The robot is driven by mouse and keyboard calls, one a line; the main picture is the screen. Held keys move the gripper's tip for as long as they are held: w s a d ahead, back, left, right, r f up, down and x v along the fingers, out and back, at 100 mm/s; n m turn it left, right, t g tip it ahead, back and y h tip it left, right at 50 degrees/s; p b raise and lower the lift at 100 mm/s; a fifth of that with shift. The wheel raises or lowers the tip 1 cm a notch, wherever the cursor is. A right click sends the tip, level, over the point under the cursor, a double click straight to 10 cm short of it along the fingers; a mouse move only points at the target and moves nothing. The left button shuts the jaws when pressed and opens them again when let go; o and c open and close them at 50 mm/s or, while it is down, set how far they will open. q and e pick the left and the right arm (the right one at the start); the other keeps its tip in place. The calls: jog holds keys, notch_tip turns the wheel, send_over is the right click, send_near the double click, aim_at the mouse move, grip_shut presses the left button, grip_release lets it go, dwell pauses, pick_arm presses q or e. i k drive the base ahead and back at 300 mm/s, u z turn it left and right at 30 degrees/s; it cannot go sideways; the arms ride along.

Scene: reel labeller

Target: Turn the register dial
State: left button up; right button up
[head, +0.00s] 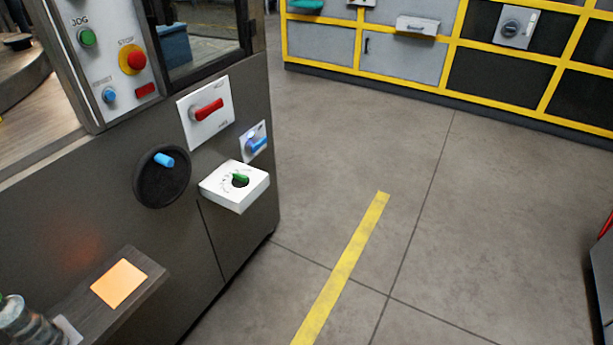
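A dial with a green pointer knob (240,180) sits on top of a white box (236,200) fixed to the front of the dark machine. Small marks ring the knob, too small to read. It looks like the register dial, but I see no readable label that confirms it. The knob is fully visible and nothing touches it. Neither of my grippers is in view.
Close around the dial are a black handwheel (160,185) with a blue grip, a red rotary handle (207,110) and a blue lever (257,145). A shelf with an orange pad (119,284) juts out below left. Open floor (450,220) lies right.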

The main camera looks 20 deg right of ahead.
aim_at(239, 181)
jog(key=u, duration=0.5)
jog(key=k, duration=1.3)
jog(key=z, duration=0.25)
jog(key=i, duration=0.7)
jog(key=z, duration=0.75)
jog(key=i, duration=0.9)
jog(key=u, duration=0.75)
jog(key=i, duration=0.5)
jog(key=u, duration=0.5)
